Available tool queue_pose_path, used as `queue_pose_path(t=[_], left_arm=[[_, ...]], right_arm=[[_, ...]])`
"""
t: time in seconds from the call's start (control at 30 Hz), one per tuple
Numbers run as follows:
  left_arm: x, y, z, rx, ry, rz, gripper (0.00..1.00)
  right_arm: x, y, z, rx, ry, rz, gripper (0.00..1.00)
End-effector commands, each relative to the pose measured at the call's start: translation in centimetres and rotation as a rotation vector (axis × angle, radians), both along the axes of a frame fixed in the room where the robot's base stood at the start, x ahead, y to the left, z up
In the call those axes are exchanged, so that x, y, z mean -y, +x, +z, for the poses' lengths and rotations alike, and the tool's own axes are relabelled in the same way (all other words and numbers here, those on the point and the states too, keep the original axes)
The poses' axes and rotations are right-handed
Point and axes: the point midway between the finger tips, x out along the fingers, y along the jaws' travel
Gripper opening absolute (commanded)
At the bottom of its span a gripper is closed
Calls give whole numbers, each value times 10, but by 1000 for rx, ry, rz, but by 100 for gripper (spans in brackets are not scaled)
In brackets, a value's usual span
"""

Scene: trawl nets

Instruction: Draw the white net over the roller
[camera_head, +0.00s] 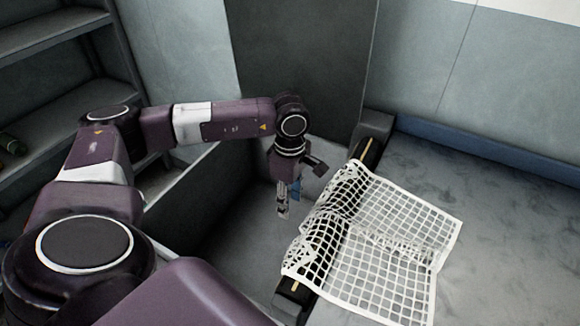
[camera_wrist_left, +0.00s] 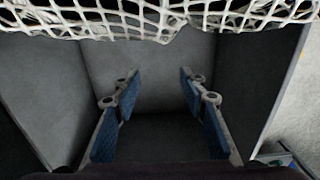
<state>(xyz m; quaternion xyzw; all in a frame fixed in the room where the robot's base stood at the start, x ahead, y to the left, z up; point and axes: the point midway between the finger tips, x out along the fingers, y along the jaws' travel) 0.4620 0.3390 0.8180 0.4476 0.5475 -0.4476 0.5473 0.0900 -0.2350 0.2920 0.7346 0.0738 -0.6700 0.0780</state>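The white net (camera_head: 385,245) lies on the grey table, and its left part drapes over the roller (camera_head: 366,152) at the table's left edge. Most of the roller is hidden under the net; its dark ends with a yellowish strip show. My left gripper (camera_head: 284,212) points down, left of the roller and apart from the net, over the gap beside the table. In the left wrist view my left gripper (camera_wrist_left: 160,88) is open with nothing between its blue-padded fingers. The net's edge (camera_wrist_left: 165,20) crosses the top of that view. My right gripper is not in view.
The grey table (camera_head: 500,220) spreads right of the roller, with a blue ledge (camera_head: 490,150) along its back. A dark recess (camera_head: 235,235) lies below my left gripper. Grey shelves (camera_head: 60,90) stand at the left, and a dark panel (camera_head: 300,60) stands behind.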

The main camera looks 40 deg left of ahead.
Motion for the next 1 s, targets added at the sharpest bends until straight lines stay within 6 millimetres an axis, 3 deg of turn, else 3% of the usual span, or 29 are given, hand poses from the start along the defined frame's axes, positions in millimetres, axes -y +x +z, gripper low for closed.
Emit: queue_pose_path(t=[0.23,0.47,0.77,1.0], left_arm=[[0,0,0,0,0,0,47],[0,0,0,0,0,0,70],[0,0,2,0,0,0,70],[0,0,22,1,-1,0,70]], right_arm=[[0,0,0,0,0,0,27],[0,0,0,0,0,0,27],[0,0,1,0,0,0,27],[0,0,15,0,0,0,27]])
